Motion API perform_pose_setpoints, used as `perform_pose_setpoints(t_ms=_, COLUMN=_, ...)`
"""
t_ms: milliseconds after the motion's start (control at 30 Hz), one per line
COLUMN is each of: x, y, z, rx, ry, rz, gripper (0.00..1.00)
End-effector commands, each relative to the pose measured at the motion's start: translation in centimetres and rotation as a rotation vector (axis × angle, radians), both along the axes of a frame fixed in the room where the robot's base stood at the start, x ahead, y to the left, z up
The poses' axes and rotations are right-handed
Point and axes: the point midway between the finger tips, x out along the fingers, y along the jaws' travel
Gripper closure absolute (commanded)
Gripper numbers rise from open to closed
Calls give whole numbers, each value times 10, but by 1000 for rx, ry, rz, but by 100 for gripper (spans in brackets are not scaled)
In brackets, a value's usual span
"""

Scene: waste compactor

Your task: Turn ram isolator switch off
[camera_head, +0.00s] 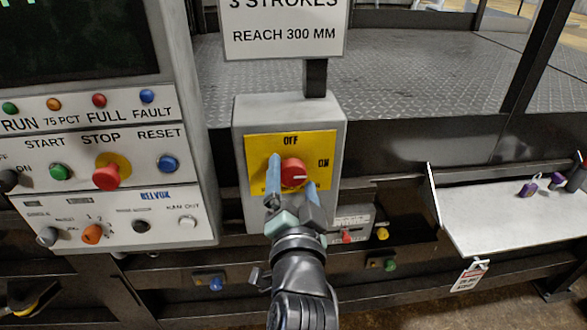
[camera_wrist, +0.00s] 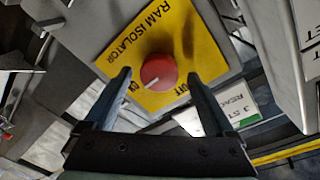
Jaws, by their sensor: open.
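The ram isolator switch is a round red knob (camera_head: 293,172) on a yellow plate (camera_head: 262,148) fixed to a grey box (camera_head: 241,115). The plate reads OFF at the top and ON at the right in the head view. The knob's white mark points toward ON. My gripper (camera_head: 292,176) is open in front of the plate, with a finger on each side of the knob. In the wrist view the red knob (camera_wrist: 158,72) sits between the two fingertips (camera_wrist: 159,77), with a gap visible on both sides. Whether the fingertips reach past the knob's face is unclear.
A control panel (camera_head: 110,190) with buttons, including a red STOP button (camera_head: 106,177), stands close on the left. A sign (camera_head: 284,35) hangs above the box. A white shelf (camera_head: 500,215) with purple items (camera_head: 528,189) is at the right. Small coloured knobs sit below.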

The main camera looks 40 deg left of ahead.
Motion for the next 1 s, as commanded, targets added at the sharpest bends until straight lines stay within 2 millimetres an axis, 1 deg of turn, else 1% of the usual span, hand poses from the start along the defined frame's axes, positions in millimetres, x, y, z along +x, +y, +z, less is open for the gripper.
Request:
perform_pose_setpoints(t_ms=133, x=6, y=6, z=1, rx=0, ry=0, rz=0, gripper=11)
perform_pose_setpoints(t_ms=433, x=7, y=7, z=0, rx=0, ry=-1, rz=-1, gripper=11)
perform_pose_setpoints(t_ms=467, x=7, y=7, z=0, rx=0, ry=-1, rz=-1, gripper=14)
perform_pose_setpoints(t_ms=500, x=7, y=7, z=0, rx=0, ry=-1, rz=-1, gripper=22)
perform_pose_setpoints(t_ms=567, x=7, y=7, z=0, rx=0, ry=0, rz=0, gripper=32)
perform_pose_setpoints(t_ms=700, x=7, y=7, z=0, rx=0, ry=-1, rz=-1, gripper=58)
perform_pose_setpoints(t_ms=767, x=7, y=7, z=0, rx=0, ry=-1, rz=-1, gripper=68)
perform_pose_setpoints(t_ms=800, x=7, y=7, z=0, rx=0, ry=0, rz=0, gripper=76)
perform_pose_setpoints(t_ms=867, x=7, y=6, z=0, rx=0, ry=-1, rz=-1, gripper=86)
perform_pose_setpoints(t_ms=900, x=7, y=6, z=0, rx=0, ry=-1, rz=-1, gripper=94)
perform_pose_setpoints(t_ms=933, x=7, y=6, z=0, rx=0, ry=-1, rz=-1, gripper=97)
perform_pose_setpoints(t_ms=1000, x=7, y=6, z=0, rx=0, ry=-1, rz=-1, gripper=97)
